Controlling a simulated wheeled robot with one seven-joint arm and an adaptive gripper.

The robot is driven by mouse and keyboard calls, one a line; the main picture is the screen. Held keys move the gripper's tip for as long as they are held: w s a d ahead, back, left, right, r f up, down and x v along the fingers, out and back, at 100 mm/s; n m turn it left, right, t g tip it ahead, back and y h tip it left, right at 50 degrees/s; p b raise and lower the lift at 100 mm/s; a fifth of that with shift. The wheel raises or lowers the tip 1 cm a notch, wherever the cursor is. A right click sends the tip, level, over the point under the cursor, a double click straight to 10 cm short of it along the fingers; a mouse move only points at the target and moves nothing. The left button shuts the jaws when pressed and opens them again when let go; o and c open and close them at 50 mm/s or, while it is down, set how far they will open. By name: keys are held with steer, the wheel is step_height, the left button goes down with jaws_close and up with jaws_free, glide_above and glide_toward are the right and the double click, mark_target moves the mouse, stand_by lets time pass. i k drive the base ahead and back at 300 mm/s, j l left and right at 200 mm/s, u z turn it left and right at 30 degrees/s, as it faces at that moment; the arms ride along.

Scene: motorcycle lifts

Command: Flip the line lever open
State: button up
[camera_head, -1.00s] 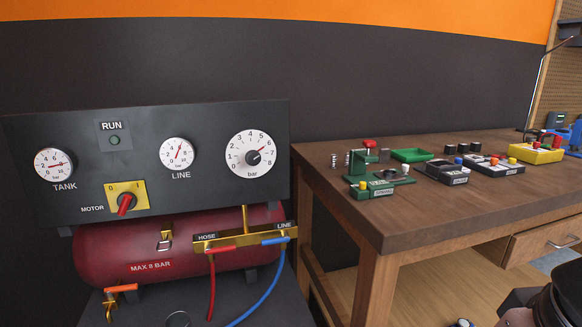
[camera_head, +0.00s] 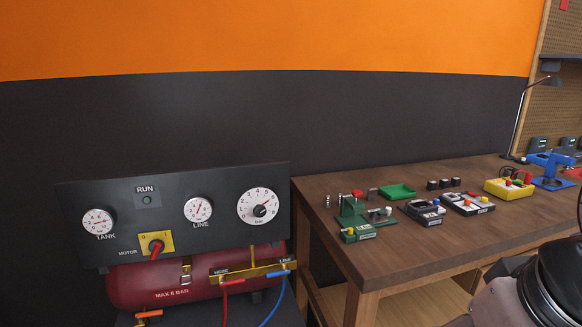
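The line lever (camera_head: 279,273) is the blue handle at the right end of the brass manifold (camera_head: 240,273), under the LINE label. It lies roughly along the manifold. The red hose lever (camera_head: 232,282) sits to its left, under the HOSE label. A blue hose (camera_head: 275,300) hangs below the line lever and a red hose (camera_head: 225,308) below the hose lever. The line gauge (camera_head: 198,209) is on the black panel above. My gripper is not in view; only part of my arm shows at the lower right.
The red tank (camera_head: 150,287) with an orange-handled valve (camera_head: 148,314) sits under the panel (camera_head: 170,190). The wooden workbench (camera_head: 420,255) stands right of the manifold, its left edge close to it. Several small devices and a green tray (camera_head: 397,191) lie on the bench.

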mark_target(286, 271)
steer(key=i+j, duration=0.2)
steer(key=j, duration=0.15)
steer(key=i+j, duration=0.2)
steer(key=j, duration=0.2)
steer(key=i+j, duration=0.2)
steer(key=j, duration=0.15)
steer(key=l+u, duration=0.25)
steer(key=l, duration=0.25)
steer(key=l+u, duration=0.3)
steer(key=l, duration=0.25)
steer(key=u, duration=0.5)
